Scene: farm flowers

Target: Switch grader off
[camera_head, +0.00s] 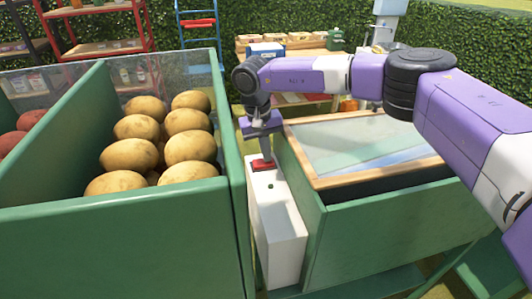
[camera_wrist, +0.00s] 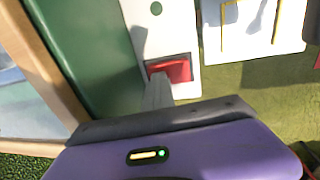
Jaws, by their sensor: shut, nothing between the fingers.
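A narrow white control box (camera_head: 275,222) stands between the green potato bin and the green glass-topped unit. On its top are a red switch (camera_head: 263,164) and a small dark green dot (camera_head: 270,186). In the wrist view the red switch (camera_wrist: 180,69) sits in a dark recess of the white panel (camera_wrist: 145,38), with the green dot (camera_wrist: 156,8) above it. My gripper (camera_head: 263,153) points down at the switch, shut and empty. Its fingertips (camera_wrist: 158,80) overlap the switch's left edge in the wrist view; I cannot tell whether they touch it.
The green bin (camera_head: 110,235) at left holds several potatoes (camera_head: 135,150) and some red ones. The wood-framed glass-topped unit (camera_head: 385,210) stands close on the right of the box. Shelves (camera_head: 95,25), a blue ladder (camera_head: 198,25) and a wooden table stand behind, before a hedge.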

